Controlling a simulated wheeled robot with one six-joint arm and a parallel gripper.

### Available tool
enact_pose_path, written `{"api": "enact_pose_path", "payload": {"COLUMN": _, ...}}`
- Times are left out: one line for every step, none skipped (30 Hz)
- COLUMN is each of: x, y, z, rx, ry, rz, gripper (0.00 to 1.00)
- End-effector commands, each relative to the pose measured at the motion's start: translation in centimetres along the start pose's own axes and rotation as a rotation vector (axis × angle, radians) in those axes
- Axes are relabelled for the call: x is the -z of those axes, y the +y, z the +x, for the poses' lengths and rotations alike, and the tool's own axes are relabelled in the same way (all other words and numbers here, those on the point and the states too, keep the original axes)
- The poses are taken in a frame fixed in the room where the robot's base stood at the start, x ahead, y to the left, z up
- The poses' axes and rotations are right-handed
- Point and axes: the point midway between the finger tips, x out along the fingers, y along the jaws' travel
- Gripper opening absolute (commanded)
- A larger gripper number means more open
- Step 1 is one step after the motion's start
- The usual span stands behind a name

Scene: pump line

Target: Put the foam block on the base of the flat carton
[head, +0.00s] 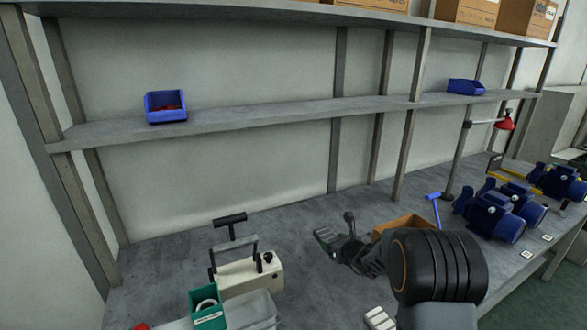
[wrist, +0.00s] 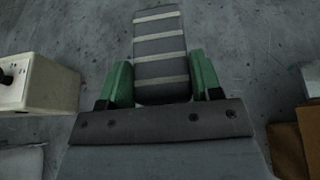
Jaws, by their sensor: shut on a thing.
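My gripper (head: 342,243) is above the bench in the head view. In the wrist view its green fingertips (wrist: 158,82) are shut on the sides of a dark grey block with pale stripes (wrist: 160,45), which looks like the foam block; it also shows in the head view (head: 326,236). A brown open carton (head: 402,222) lies on the bench behind my arm, to the right of the gripper. My arm hides much of it, including its base. Brown cardboard (wrist: 286,148) shows at the lower right of the wrist view, apart from the block.
A cream box with a handle (head: 248,275) stands left of my gripper, beside a green bin (head: 206,308) and a grey bin (head: 252,312). A small pale striped piece (head: 380,318) lies at the front. Blue pumps (head: 490,215) and a blue T-shaped tool (head: 434,203) are right.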

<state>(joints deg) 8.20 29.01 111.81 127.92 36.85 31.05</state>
Motion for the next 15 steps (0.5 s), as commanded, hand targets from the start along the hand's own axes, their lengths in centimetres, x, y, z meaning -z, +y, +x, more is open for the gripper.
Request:
{"api": "enact_pose_path", "payload": {"x": 0.7, "y": 0.6, "z": -0.9, "rx": 0.002, "ry": 0.008, "rz": 0.006, "gripper": 0.37}}
{"api": "enact_pose_path", "payload": {"x": 1.0, "y": 0.9, "z": -1.5, "rx": 0.005, "ry": 0.010, "rz": 0.008, "gripper": 0.37}}
{"api": "enact_pose_path", "payload": {"x": 1.4, "y": 1.3, "z": -2.4, "rx": 0.009, "ry": 0.012, "rz": 0.012, "gripper": 0.37}}
{"api": "enact_pose_path", "payload": {"x": 1.6, "y": 1.6, "z": -3.1, "rx": 0.014, "ry": 0.014, "rz": 0.015, "gripper": 0.37}}
{"api": "enact_pose_path", "payload": {"x": 1.8, "y": 1.9, "z": -3.8, "rx": 0.019, "ry": 0.016, "rz": 0.019, "gripper": 0.37}}
{"api": "enact_pose_path", "payload": {"x": 2.1, "y": 2.4, "z": -4.8, "rx": 0.026, "ry": 0.018, "rz": 0.025, "gripper": 0.37}}
{"api": "enact_pose_path", "payload": {"x": 2.2, "y": 2.6, "z": -5.5, "rx": 0.031, "ry": 0.018, "rz": 0.028, "gripper": 0.37}}
{"api": "enact_pose_path", "payload": {"x": 2.4, "y": 2.9, "z": -6.3, "rx": 0.037, "ry": 0.019, "rz": 0.033, "gripper": 0.37}}
{"api": "enact_pose_path", "payload": {"x": 2.5, "y": 3.3, "z": -7.2, "rx": 0.044, "ry": 0.021, "rz": 0.039, "gripper": 0.37}}
{"api": "enact_pose_path", "payload": {"x": 2.6, "y": 3.5, "z": -7.9, "rx": 0.051, "ry": 0.021, "rz": 0.043, "gripper": 0.37}}
{"api": "enact_pose_path", "payload": {"x": 2.7, "y": 3.7, "z": -8.5, "rx": 0.056, "ry": 0.021, "rz": 0.047, "gripper": 0.37}}
{"api": "enact_pose_path", "payload": {"x": 2.7, "y": 4.0, "z": -9.3, "rx": 0.063, "ry": 0.020, "rz": 0.055, "gripper": 0.37}}
{"api": "enact_pose_path", "payload": {"x": 2.6, "y": 4.2, "z": -9.9, "rx": 0.068, "ry": 0.019, "rz": 0.061, "gripper": 0.37}}
{"api": "enact_pose_path", "payload": {"x": 2.6, "y": 4.4, "z": -10.4, "rx": 0.072, "ry": 0.019, "rz": 0.066, "gripper": 0.37}}
{"api": "enact_pose_path", "payload": {"x": 2.5, "y": 4.5, "z": -11.0, "rx": 0.078, "ry": 0.016, "rz": 0.071, "gripper": 0.37}}
